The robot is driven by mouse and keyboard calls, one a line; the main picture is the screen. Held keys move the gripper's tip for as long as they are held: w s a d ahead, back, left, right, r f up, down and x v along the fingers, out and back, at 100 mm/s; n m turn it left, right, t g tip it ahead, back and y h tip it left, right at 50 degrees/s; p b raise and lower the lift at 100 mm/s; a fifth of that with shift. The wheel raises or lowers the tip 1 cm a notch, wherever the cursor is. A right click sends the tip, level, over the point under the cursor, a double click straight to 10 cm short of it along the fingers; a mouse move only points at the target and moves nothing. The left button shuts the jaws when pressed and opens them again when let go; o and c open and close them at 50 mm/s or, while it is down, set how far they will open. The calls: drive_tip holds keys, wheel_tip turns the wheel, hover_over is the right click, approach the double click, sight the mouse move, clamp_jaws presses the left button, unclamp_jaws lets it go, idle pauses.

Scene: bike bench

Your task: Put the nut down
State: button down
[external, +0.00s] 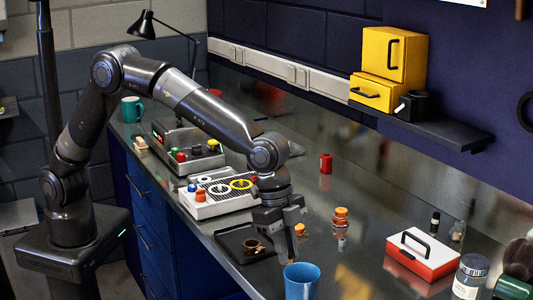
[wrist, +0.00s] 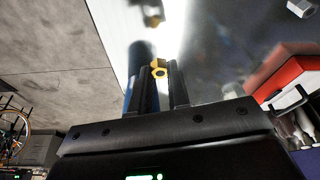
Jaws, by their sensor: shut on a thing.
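A brass-yellow hex nut (wrist: 159,69) shows in the wrist view between the tips of my gripper (wrist: 160,76). My gripper is shut on it, with the nut at the ends of the two dark fingers. In the external view my gripper (external: 283,235) points down over the front part of the metal bench (external: 345,195), just right of a black tray (external: 229,242) and behind a blue cup (external: 301,281). I cannot make out the nut for certain there. A small orange thing (external: 300,229) shows right beside the fingers; I cannot tell what it is.
The blue cup also shows beside the left finger in the wrist view (wrist: 138,58). A red-and-white box (external: 421,255), jars and small bottles stand to the right. An orange-capped jar (external: 341,215) stands behind my gripper.

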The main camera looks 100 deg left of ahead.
drive_tip(key=shift+w+a+f, duration=0.15)
drive_tip(key=shift+a, duration=0.05)
drive_tip(key=shift+f, duration=2)
drive_tip(key=shift+f, duration=0.1)
drive_tip(key=c, duration=1.4)
unclamp_jaws()
drive_tip(key=shift+o, duration=0.2)
